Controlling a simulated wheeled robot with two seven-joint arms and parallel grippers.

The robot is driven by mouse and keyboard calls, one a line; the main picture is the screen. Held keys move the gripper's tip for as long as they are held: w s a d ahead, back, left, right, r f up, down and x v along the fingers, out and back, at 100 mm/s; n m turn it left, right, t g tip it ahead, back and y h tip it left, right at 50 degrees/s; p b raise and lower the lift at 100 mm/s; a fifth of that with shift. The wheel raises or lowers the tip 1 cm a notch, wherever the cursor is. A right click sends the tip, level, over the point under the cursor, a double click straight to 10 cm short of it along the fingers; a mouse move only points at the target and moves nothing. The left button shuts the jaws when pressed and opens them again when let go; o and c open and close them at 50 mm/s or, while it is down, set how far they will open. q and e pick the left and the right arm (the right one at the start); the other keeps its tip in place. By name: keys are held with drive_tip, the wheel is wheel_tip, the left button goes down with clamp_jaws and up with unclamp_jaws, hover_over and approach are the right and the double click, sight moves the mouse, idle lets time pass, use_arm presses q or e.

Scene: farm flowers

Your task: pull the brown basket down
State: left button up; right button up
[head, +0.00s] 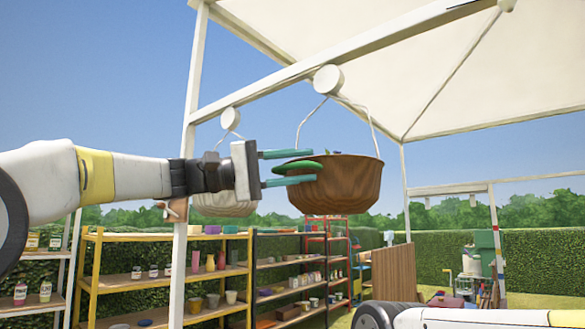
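The brown basket (350,185) hangs by white wires from a round white fitting (328,79) on the canopy's beam. My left gripper (320,167) comes in from the left at the basket's upper left side. Its two teal fingers are spread one above the other and overlap the basket's left edge in the picture. A green leaf (297,168) shows between the fingers. I cannot tell whether the fingers touch the basket. My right arm shows at the bottom right; its gripper is out of the picture.
A pale basket (225,205) hangs behind my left gripper. A white canopy post (186,150) stands behind my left arm. Shelves with pots and jars (165,276) stand below against a hedge. A wooden panel (393,272) is at the right. Open air surrounds the basket's right side.

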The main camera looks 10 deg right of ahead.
use_arm(q)
drive_tip(key=shift+s+d, duration=0.1)
drive_tip(key=shift+d, duration=0.55)
drive_tip(key=shift+r, duration=0.1)
drive_tip(key=c, duration=0.7)
clamp_jaws()
drive_tip(key=shift+a+r, duration=0.1)
drive_tip(key=shift+r, duration=0.1)
